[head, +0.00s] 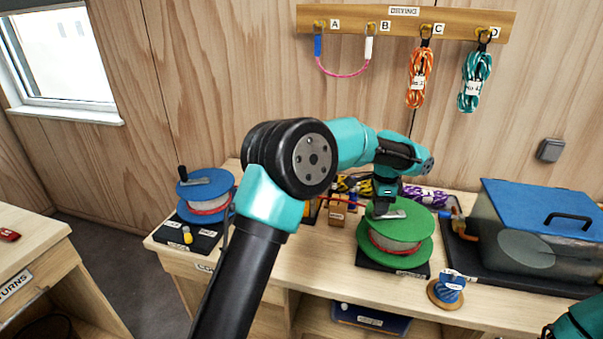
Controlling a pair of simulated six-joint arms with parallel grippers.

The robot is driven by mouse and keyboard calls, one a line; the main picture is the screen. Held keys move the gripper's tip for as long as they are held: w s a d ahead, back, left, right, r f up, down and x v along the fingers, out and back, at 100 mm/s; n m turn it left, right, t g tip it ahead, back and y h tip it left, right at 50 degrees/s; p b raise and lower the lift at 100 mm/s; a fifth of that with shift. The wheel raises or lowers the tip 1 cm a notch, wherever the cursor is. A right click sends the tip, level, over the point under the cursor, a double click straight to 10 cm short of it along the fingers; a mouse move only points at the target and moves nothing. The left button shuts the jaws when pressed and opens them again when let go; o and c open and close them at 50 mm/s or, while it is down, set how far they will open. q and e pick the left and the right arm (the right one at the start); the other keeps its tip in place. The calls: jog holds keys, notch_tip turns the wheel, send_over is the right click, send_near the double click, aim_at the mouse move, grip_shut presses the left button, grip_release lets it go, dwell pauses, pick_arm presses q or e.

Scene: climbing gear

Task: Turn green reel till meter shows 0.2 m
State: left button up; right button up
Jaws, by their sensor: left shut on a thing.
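The green reel (397,247), wound with pale and red cord, stands on a black base (380,262) on the bench. A grey crank plate (392,215) lies across its top. My left gripper (386,203) points down over the top of the reel and is shut on its crank handle; the fingers and arm hide most of the handle. A small label shows at the front of the base, too small to read. I cannot make out a meter reading. Of my right arm only a teal part shows at the bottom right corner; its gripper is out of view.
A blue reel (206,190) stands at the bench's left end. A small blue spool (449,289) sits right of the green reel, near the front edge. A grey tank with a blue lid (540,210) fills the right. Ropes hang from the wall rack (380,22).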

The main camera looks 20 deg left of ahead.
pick_arm(q)
jog(key=o, duration=1)
jog(key=shift+r, duration=0.1)
notch_tip(320, 180, up, 17)
jog(key=shift+r, duration=0.15)
dwell(0.5)
